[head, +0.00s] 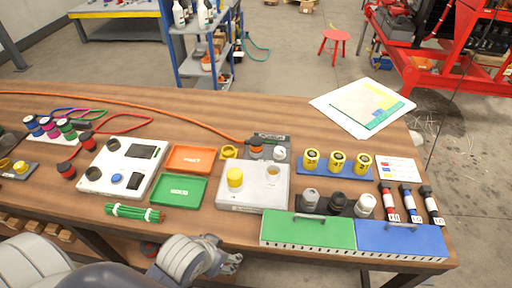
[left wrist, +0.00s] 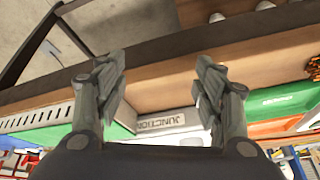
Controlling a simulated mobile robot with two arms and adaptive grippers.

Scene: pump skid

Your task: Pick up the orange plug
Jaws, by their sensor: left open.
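The orange cable (head: 165,106) runs across the back of the table to a dark plate (head: 271,139). There, an orange plug (head: 256,152) with a dark top stands at the plate's left side, beside a white-capped part. Whether it is seated in a socket is too small to tell. My left gripper (head: 229,263) is low at the table's front edge, well in front of the plug and apart from it. In the left wrist view, the fingers (left wrist: 162,88) are spread with nothing between them. I cannot make out the plug there. My right gripper is not in view.
A light junction box (head: 254,203) with a yellow cap stands between my left gripper and the plug; its lettered side shows in the left wrist view (left wrist: 172,121). Orange (head: 193,158) and green (head: 179,190) trays lie left, green (head: 307,232) and blue (head: 402,240) boxes front right.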

